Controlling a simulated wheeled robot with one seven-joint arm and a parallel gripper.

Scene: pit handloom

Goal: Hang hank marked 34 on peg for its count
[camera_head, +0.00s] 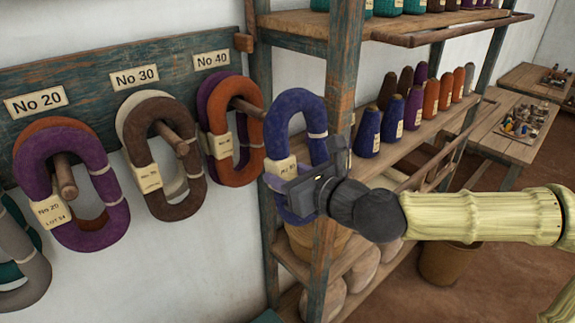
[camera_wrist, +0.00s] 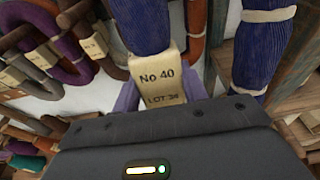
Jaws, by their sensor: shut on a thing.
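My gripper (camera_head: 292,186) is shut on a blue hank (camera_head: 322,115), low on its left side. The hank hangs upright as a loop in front of the shelf post, right of the No 40 peg (camera_head: 248,107) and apart from it. In the wrist view the hank (camera_wrist: 145,25) carries a tag (camera_wrist: 158,82) reading "No 40, LOT 34". The No 40 peg holds an orange hank (camera_head: 240,178) and a purple one behind it; its tip sticks out in front of them.
The board has labels No 20 (camera_head: 36,101), No 30 (camera_head: 134,77) and No 40 (camera_head: 211,60). The No 30 peg (camera_head: 170,137) holds brown and cream hanks; the No 20 peg (camera_head: 65,178) holds purple and orange ones. A shelf post (camera_head: 338,75) and yarn cones stand close to the right.

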